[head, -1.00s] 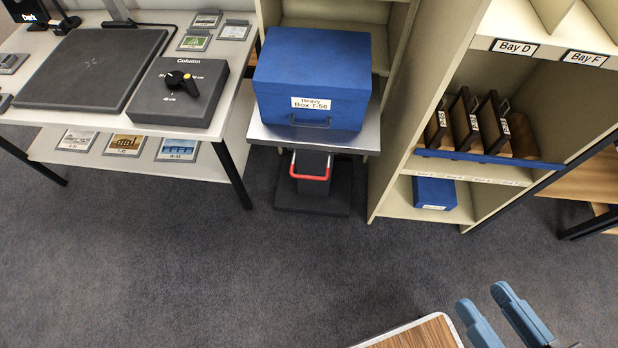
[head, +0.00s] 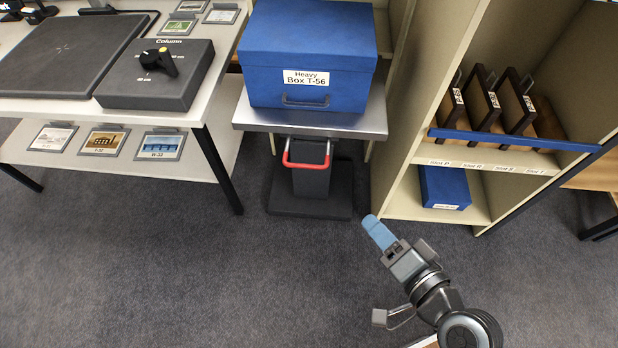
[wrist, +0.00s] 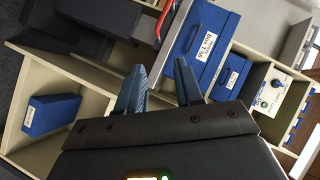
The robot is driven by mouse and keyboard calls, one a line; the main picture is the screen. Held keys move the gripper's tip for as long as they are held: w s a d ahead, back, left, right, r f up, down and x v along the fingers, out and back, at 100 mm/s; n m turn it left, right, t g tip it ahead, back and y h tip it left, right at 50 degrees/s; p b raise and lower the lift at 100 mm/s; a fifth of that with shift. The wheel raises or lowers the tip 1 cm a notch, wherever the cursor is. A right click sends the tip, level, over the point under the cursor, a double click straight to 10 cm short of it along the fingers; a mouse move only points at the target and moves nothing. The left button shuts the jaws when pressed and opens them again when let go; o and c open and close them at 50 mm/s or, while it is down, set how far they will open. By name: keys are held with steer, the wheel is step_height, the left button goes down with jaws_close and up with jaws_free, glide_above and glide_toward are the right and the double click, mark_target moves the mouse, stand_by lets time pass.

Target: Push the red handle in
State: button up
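The red handle (head: 305,166) is a U-shaped bar on the front of a dark grey pedestal (head: 311,183) under a metal platform (head: 310,122). It juts out toward me. In the wrist view the red handle (wrist: 163,18) shows at the top, just beyond the fingertips. My gripper (head: 371,224) is to the right of the handle and nearer to me, apart from it. In the wrist view my gripper (wrist: 160,80) has its two blue fingers apart with nothing between them. In the head view the fingers overlap.
The blue box labelled Heavy Box T-56 (head: 315,50) sits on the platform. A shelf unit (head: 392,190) with framed items and a small blue box (head: 444,187) stands right of it. A white table (head: 60,106) is at the left. The carpet in front is clear.

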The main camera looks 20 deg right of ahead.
steer(key=w+a+f+m+y+b, duration=0.25)
steer(key=w+f, duration=0.25)
steer(key=w, duration=0.3)
steer(key=m+t+y+b, duration=0.1)
steer(key=m+b, duration=0.1)
steer(key=b, duration=0.2)
glide_toward(303, 165)
steer(key=w+f, duration=0.1)
steer(key=w, duration=0.2)
steer(key=x, duration=0.7)
steer(key=shift+a, duration=0.45)
jaws_close()
steer(key=shift+f, duration=0.1)
